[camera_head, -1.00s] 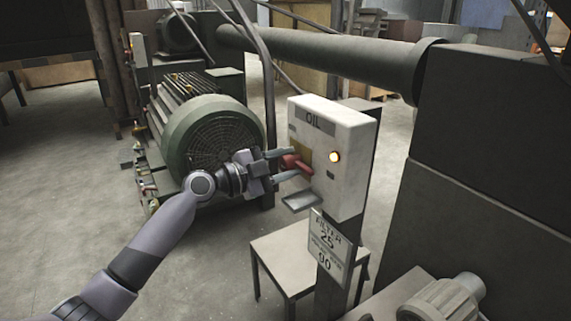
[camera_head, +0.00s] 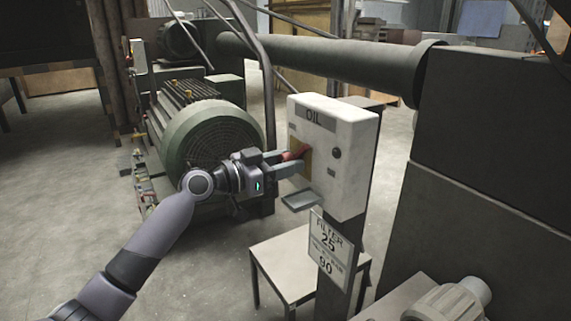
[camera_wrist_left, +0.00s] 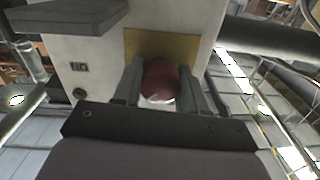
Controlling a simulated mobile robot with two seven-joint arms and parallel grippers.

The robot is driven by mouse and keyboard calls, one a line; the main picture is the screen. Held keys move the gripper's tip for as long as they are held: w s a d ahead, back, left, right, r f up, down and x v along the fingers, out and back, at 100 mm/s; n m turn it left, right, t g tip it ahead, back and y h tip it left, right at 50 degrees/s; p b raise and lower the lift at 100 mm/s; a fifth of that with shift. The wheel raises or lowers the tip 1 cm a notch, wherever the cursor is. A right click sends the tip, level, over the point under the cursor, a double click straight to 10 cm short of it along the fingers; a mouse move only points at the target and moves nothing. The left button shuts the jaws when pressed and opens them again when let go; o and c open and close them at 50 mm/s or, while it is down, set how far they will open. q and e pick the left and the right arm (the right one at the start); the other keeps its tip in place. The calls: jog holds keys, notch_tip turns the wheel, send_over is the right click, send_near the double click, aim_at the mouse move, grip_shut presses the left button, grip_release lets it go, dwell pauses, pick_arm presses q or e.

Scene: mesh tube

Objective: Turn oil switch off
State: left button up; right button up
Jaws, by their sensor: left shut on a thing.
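The oil switch box (camera_head: 338,180) is a white box on a dark post, with "OIL" printed near its top. Its red switch handle (camera_head: 295,153) sits on a yellow plate on the front face. My left gripper (camera_head: 287,163) is shut on the red handle. In the left wrist view the handle (camera_wrist_left: 160,79) shows as a dark red knob between the two fingers (camera_wrist_left: 158,85), in front of the yellow plate (camera_wrist_left: 188,46). The round lamp (camera_head: 335,153) on the box is dark. My right gripper is not in view.
A small tray-like flap (camera_head: 300,201) juts out below the switch. A "FILTER" sign (camera_head: 327,245) hangs on the post above a low table (camera_head: 285,262). A large green motor (camera_head: 210,135) stands behind my left arm. A dark machine block (camera_head: 480,190) is at the right.

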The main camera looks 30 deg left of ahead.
pick_arm(q)
jog(key=n, duration=0.2)
jog(key=shift+n+p, duration=0.3)
jog(key=shift+n, duration=0.1)
jog(key=n, duration=0.2)
jog(key=shift+n+p, duration=0.3)
jog(key=shift+p, duration=0.05)
jog(key=shift+n+p, duration=0.45)
jog(key=shift+n, duration=1.05)
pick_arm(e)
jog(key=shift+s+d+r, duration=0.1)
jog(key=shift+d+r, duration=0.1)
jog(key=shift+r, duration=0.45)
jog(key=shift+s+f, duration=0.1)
pick_arm(q)
jog(key=o, duration=1)
jog(key=shift+o, duration=0.3)
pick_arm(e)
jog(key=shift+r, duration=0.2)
